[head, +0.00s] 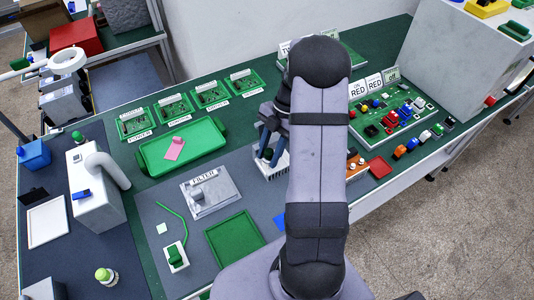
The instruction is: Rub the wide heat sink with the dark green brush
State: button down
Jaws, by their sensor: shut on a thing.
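A grey finned heat sink (270,166) lies on the bench left of my arm. My arm hides its right part, and I cannot tell its full width. I cannot tell whether the brush touches the fins.
A green tray (150,165) with a pink piece lies left of the gripper. A grey filter unit (207,192) and an empty dark green tray (234,238) lie nearer.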

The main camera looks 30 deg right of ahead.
jog(key=shift+d, duration=1.15)
notch_tip(320, 180, up, 3)
jog(key=shift+w+f+p, duration=0.1)
jog(key=shift+f+p, duration=0.1)
jog(key=shift+p, duration=0.5)
jog(key=shift+a+r+p, duration=0.1)
jog(key=shift+r+p, duration=0.4)
jog(key=shift+r, duration=0.3)
notch_tip(320, 180, up, 4)
jog(key=p, duration=0.2)
jog(key=shift+p, duration=0.3)
